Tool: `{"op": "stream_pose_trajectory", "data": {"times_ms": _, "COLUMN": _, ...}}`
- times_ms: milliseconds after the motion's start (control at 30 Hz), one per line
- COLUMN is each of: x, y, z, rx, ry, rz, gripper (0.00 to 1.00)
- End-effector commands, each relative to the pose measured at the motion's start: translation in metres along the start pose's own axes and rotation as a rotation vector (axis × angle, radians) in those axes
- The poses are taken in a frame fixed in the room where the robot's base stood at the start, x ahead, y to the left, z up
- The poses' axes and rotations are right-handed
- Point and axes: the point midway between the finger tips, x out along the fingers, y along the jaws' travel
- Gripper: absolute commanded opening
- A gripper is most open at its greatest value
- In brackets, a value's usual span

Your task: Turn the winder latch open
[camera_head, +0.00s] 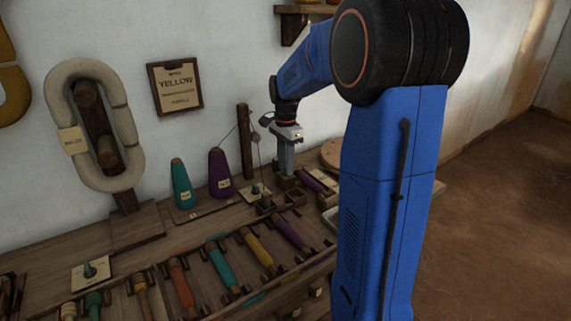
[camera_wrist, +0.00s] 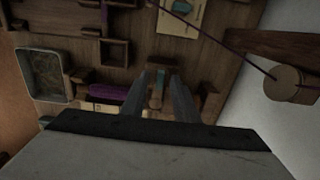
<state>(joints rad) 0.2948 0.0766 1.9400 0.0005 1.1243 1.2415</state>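My gripper (camera_head: 285,172) points down over the wooden winder blocks (camera_head: 285,183) at the back of the bench. In the wrist view its two grey fingers (camera_wrist: 160,88) stand apart. A cream plate (camera_wrist: 190,22) with a teal piece lies farther off. My gripper hides part of the winder in the head view.
A dark post (camera_head: 244,140) with thread stands left of my gripper. Purple (camera_head: 219,174) and teal (camera_head: 182,184) cones stand farther left. Several coloured bobbins (camera_head: 222,268) lie along the front. A grey tray (camera_wrist: 45,76) and a wooden peg (camera_wrist: 290,84) flank my gripper.

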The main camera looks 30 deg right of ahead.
Motion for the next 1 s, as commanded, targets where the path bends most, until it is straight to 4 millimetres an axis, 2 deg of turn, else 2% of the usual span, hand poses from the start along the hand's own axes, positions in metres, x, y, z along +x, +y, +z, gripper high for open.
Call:
{"op": "stream_pose_trajectory", "data": {"times_ms": 133, "x": -0.0001, "y": 0.0, "z": 0.0, "rx": 0.0, "ry": 0.0, "rz": 0.0, "gripper": 0.27}}
{"op": "stream_pose_trajectory", "data": {"times_ms": 233, "x": -0.0001, "y": 0.0, "z": 0.0, "rx": 0.0, "ry": 0.0, "rz": 0.0, "gripper": 0.03}}
{"op": "stream_pose_trajectory", "data": {"times_ms": 267, "x": -0.0002, "y": 0.0, "z": 0.0, "rx": 0.0, "ry": 0.0, "rz": 0.0, "gripper": 0.0}}
{"op": "stream_pose_trajectory", "data": {"times_ms": 667, "x": -0.0003, "y": -0.0001, "z": 0.0, "rx": -0.039, "ry": 0.0, "rz": 0.0, "gripper": 0.0}}
{"op": "stream_pose_trajectory", "data": {"times_ms": 1000, "x": -0.0003, "y": -0.0001, "z": -0.0002, "rx": -0.261, "ry": 0.001, "rz": 0.0, "gripper": 0.0}}
